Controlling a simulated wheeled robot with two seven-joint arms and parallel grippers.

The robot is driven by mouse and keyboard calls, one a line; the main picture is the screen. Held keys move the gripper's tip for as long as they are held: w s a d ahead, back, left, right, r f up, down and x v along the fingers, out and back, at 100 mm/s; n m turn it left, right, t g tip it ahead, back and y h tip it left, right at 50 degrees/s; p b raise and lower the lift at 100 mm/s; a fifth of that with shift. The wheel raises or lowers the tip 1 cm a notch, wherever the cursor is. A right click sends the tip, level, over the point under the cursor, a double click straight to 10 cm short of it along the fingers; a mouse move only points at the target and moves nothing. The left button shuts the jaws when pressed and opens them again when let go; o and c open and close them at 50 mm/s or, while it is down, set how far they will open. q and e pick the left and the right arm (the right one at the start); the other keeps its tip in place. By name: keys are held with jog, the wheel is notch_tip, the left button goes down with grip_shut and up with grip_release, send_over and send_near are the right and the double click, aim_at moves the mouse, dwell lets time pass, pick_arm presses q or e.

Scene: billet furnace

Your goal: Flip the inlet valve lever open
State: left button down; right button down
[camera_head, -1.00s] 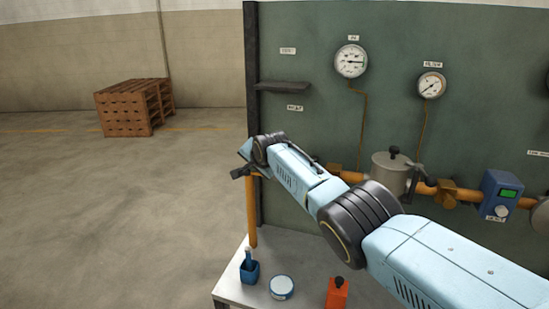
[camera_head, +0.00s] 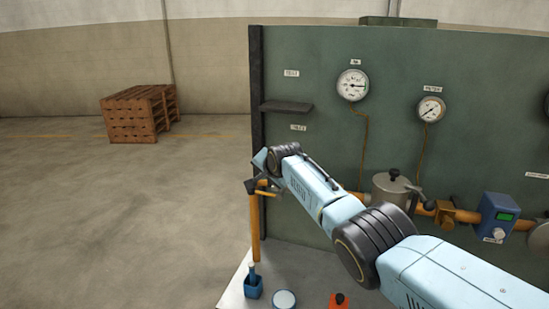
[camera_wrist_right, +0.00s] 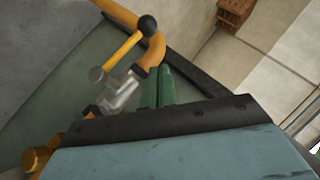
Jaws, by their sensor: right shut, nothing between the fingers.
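The inlet valve lever (camera_wrist_right: 121,53) is a yellow bar with a black ball knob in the wrist view. It runs from a silver valve body (camera_wrist_right: 122,92) to beside the bend of an orange pipe (camera_wrist_right: 154,50). In the head view the lever (camera_head: 266,192) shows small, partly hidden by my right gripper, at the top of the upright orange pipe (camera_head: 254,230). My right gripper (camera_wrist_right: 160,70) has its green fingers together and empty, just beside the lever and pipe. I cannot tell whether they touch. My left gripper is out of view.
The green panel (camera_head: 330,150) stands behind, with gauges (camera_head: 353,85) and a small dark shelf (camera_head: 286,106). A lidded pot (camera_head: 392,188) and blue meter (camera_head: 497,215) sit along the pipe.

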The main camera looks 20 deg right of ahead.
jog(key=p+v, duration=0.1)
jog(key=v, duration=0.8)
jog(key=shift+r, duration=0.25)
jog(key=shift+s+a, duration=0.1)
jog(key=shift+a, duration=0.1)
jog(key=s+d+f+n+g+b, duration=0.15)
jog(key=s+f, duration=0.25)
jog(key=f, duration=1.1)
jog(key=s+d+f+n+g+b, duration=0.1)
jog(key=s+f+n+b, duration=0.2)
jog(key=f, duration=1.3)
jog(key=s+d+f+n+g+b, duration=0.1)
jog(key=s+f+b, duration=0.1)
jog(key=s+f, duration=0.7)
jog(key=s+f+g+b, duration=0.1)
jog(key=s+f, duration=0.5)
jog(key=f, duration=0.6)
jog(key=s+d+f+n+g+h+b, duration=0.1)
jog(key=s+d+f+n+g+b, duration=0.2)
jog(key=s+f, duration=1.45)
jog(key=s+f+n+g+b, duration=0.1)
jog(key=s+f+n+b, duration=0.1)
jog(key=s, duration=1.1)
jog(key=s+f+n+b, duration=0.1)
jog(key=s+f, duration=0.4)
jog(key=s, duration=0.9)
jog(key=shift+s+d+f+n+g+b, duration=0.15)
jog(key=shift+f+n+g+b, duration=0.05)
jog(key=shift+n+g+b, duration=0.2)
